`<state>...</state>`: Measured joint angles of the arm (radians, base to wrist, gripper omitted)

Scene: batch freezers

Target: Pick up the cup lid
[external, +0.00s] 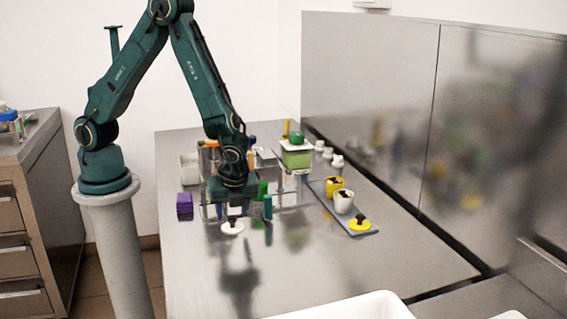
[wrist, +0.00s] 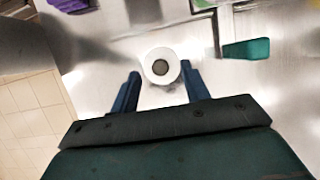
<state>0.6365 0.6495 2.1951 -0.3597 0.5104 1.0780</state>
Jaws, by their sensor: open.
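A round white cup lid (external: 232,230) with a dark knob lies on the steel table, just below my gripper (external: 233,203) in the external view. In the wrist view the white lid (wrist: 151,60) sits between and slightly beyond the fingertips of my gripper (wrist: 160,72). The fingers are open and apart, one on each side of the lid's near edge, and hold nothing. A second lid, yellow with a dark knob (external: 360,226), lies at the near end of a grey tray (external: 372,234) to the right.
Yellow (external: 331,186) and white (external: 343,204) cups stand on the tray. A purple block (external: 184,206) lies left of my gripper. A teal piece (wrist: 246,49) and a rack lie close right.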

